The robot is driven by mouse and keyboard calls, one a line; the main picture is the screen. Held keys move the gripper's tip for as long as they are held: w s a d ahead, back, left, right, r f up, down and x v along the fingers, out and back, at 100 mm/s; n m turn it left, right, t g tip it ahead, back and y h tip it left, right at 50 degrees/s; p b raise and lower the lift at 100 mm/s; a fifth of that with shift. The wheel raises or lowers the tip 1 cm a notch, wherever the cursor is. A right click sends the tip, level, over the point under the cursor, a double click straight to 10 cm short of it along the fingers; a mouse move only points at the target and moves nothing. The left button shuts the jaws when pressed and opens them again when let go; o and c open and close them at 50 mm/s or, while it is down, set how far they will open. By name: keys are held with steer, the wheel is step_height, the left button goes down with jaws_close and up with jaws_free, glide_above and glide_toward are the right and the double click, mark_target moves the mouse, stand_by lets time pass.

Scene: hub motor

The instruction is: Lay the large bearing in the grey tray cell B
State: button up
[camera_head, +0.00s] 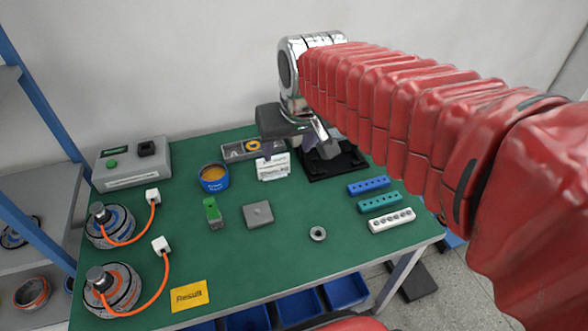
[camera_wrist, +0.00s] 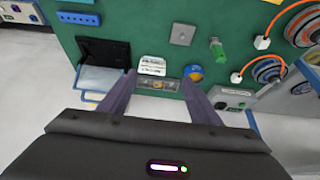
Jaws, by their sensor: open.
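A grey metal ring, which looks like the large bearing (camera_head: 317,233), lies flat on the green table in the front right part. I do not make it out in the wrist view. The grey tray (camera_head: 232,153) is at the table's back edge, with a yellow ring (camera_head: 253,146) in it; the tray also shows in the wrist view (camera_wrist: 148,82) between my fingers. Cell letters are too small to read. My gripper (camera_head: 297,151) is open and empty, raised over the back of the table near the tray, well away from the bearing; its fingers show in the wrist view (camera_wrist: 159,80).
A white card stand (camera_head: 271,168) is just in front of the tray, with a black stand (camera_head: 345,165) to its right. A blue cup (camera_head: 214,179), green block (camera_head: 212,211) and grey plate (camera_head: 258,215) are left of the bearing. Socket strips (camera_head: 391,220) lie at right.

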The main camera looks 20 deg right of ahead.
steer(key=s+f, duration=0.3)
steer(key=s, duration=1)
steer(key=shift+s+f, duration=0.4)
steer(key=shift+d, duration=0.1)
stand_by(0.4)
